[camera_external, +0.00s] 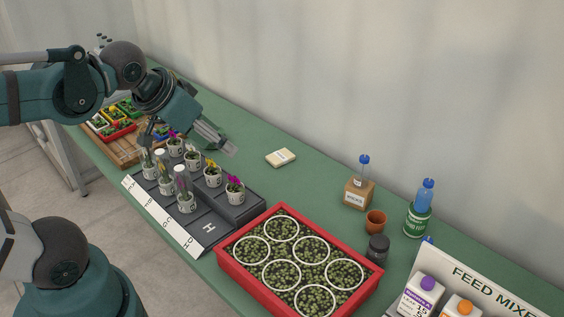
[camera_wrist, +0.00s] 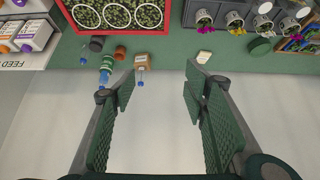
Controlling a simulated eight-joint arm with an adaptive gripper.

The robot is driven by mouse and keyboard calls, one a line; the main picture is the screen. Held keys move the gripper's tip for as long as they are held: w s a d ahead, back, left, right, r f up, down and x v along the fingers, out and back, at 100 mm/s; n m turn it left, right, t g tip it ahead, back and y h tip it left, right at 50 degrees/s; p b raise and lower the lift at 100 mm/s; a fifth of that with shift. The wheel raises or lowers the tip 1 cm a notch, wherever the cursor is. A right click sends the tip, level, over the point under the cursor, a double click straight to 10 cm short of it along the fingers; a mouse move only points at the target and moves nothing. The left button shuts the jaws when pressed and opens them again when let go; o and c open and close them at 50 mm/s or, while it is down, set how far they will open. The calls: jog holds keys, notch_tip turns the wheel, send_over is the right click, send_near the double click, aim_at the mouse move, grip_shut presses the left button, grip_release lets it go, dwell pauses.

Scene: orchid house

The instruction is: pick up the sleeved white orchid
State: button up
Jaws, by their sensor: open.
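Three clear-sleeved potted orchids stand in the front row of the dark lettered rack (camera_external: 216,231): a left one (camera_external: 147,165), a middle one (camera_external: 164,181) and a right one (camera_external: 186,200). Their blooms are small, and I cannot tell surely which is white. My gripper (camera_external: 230,149) is open and empty, above the table behind the rack and apart from the pots. In the wrist view my gripper (camera_wrist: 158,82) has its fingers spread, pointing towards the table, with the pale wall below. Some rack pots show at that view's top right; no sleeved orchid is clear there.
Unsleeved pots with magenta (camera_external: 235,190) and yellow blooms (camera_external: 213,176) fill the rack's back row. A red seedling tray (camera_external: 222,262), wooden box (camera_external: 358,193), terracotta pot (camera_external: 375,222) and green bottle (camera_external: 418,219) stand rightward. A small pale block (camera_external: 281,158) lies on open green tabletop.

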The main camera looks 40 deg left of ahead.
jog(key=shift+r, duration=2.3)
jog(key=w+a+r+n+g+y+b, duration=0.1)
jog(key=w+a+r+n, duration=0.15)
jog(key=a, duration=0.45)
jog(key=w+a+r+n+g+b, duration=0.1)
jog(key=w+a+n+g, duration=0.2)
jog(key=a, duration=0.4)
jog(key=n+g+h+b, duration=0.1)
jog(key=n+g+b, duration=0.15)
jog(key=n, duration=0.85)
send_over(138, 136)
notch_tip(138, 136, down, 3)
jog(key=shift+g, duration=0.35)
notch_tip(138, 136, down, 34)
jog(key=shift+r, duration=0.1)
jog(key=shift+f, duration=0.4)
